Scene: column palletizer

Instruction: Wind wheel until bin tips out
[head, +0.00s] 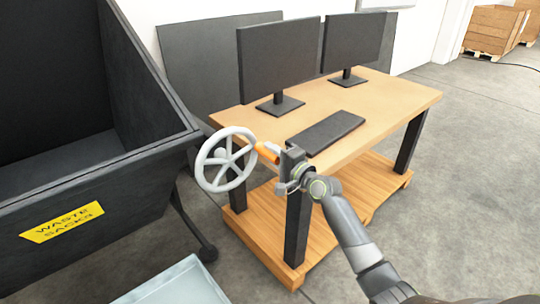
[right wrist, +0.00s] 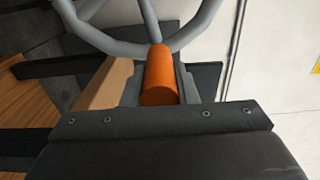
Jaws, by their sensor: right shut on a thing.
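A grey spoked wheel (head: 226,159) stands upright beside the dark bin (head: 90,182), in front of the desk's left end. An orange handle (head: 267,152) sticks out from the right side of its rim. My right gripper (head: 279,156) is shut on this handle. In the right wrist view the orange handle (right wrist: 160,78) lies between the jaws, with part of the grey wheel (right wrist: 125,42) beyond it. The bin bears a yellow "waste sacks" label and its visible inside looks empty. My left gripper is not in view.
A wooden desk (head: 395,98) with two monitors and a keyboard (head: 326,132) stands close behind my right gripper. A pale tray-like thing (head: 175,285) is low at the front. Grey floor is open on the right; wooden crates (head: 495,28) stand far back.

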